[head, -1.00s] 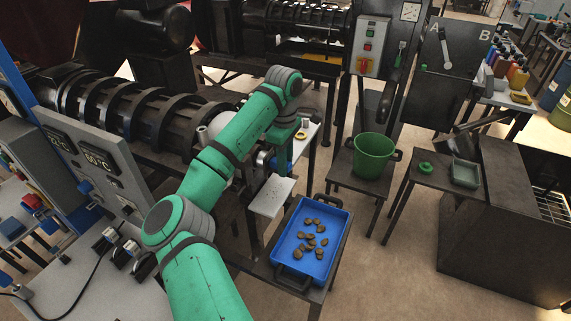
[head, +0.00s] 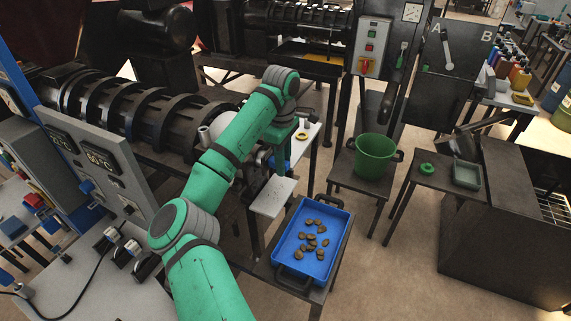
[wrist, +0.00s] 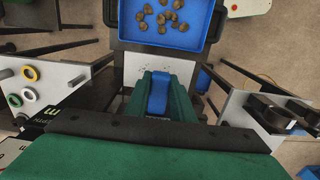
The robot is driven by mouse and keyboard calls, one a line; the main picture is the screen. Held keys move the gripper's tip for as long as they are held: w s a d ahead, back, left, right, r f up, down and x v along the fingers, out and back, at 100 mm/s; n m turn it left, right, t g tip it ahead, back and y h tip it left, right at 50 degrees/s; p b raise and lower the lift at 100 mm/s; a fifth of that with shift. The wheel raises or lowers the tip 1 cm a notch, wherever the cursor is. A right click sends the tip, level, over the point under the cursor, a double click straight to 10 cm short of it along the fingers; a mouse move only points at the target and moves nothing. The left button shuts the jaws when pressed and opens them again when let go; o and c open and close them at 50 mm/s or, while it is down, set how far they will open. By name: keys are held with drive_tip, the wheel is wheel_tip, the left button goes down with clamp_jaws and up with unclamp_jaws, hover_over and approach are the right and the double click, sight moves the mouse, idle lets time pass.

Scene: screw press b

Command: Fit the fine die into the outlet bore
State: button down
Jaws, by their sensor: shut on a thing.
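My gripper (wrist: 159,78) is shut on a blue piece (wrist: 158,97), held between its green fingers in the wrist view. Only part of the piece shows, and I cannot tell from its shape whether it is the fine die. The outlet bore is not visible in either view. Beyond the fingertips in the wrist view lies a pale plate (wrist: 160,63), which stands beside my wrist in the head view (head: 272,197).
A blue tray (head: 336,253) with several brown lumps stands below the pale plate. At left in the wrist view, a white board carries a yellow ring (wrist: 30,73) and a green ring (wrist: 28,95). A green bucket (head: 374,157) stands farther right.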

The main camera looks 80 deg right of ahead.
drive_tip(key=shift+w+d, duration=0.1)
drive_tip(key=shift+w, duration=0.15)
drive_tip(key=shift+w+d, duration=0.1)
drive_tip(key=shift+w, duration=0.25)
drive_tip(key=shift+w+d, duration=0.2)
drive_tip(key=shift+w, duration=0.35)
idle(0.4)
drive_tip(key=c, duration=1.5)
unclamp_jaws()
drive_tip(key=shift+o, duration=0.2)
wheel_tip(320, 180, up, 11)
